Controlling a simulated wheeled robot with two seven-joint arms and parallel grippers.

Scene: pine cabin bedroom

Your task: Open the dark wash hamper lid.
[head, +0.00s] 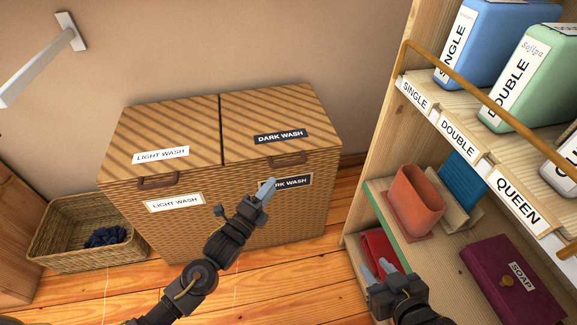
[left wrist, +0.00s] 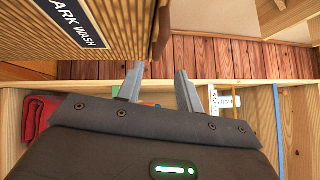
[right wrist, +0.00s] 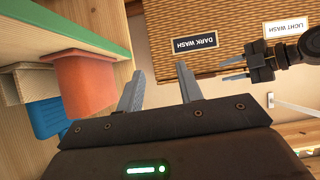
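The dark wash lid (head: 255,105) is the right half of the woven hamper's top and lies closed. It bears a dark label (head: 280,136), with a brown handle (head: 288,161) at its front edge. My left gripper (head: 266,193) is open and empty in front of the hamper, below that handle. It partly covers the front dark wash label (head: 294,182), which also shows in the left wrist view (left wrist: 76,20). My right gripper (head: 376,270) is open and empty, lower right by the shelf. The right wrist view shows the hamper front (right wrist: 235,25) and my left gripper.
The light wash lid (head: 165,130) is closed on the left. A basket with dark cloth (head: 52,222) stands left of the hamper.

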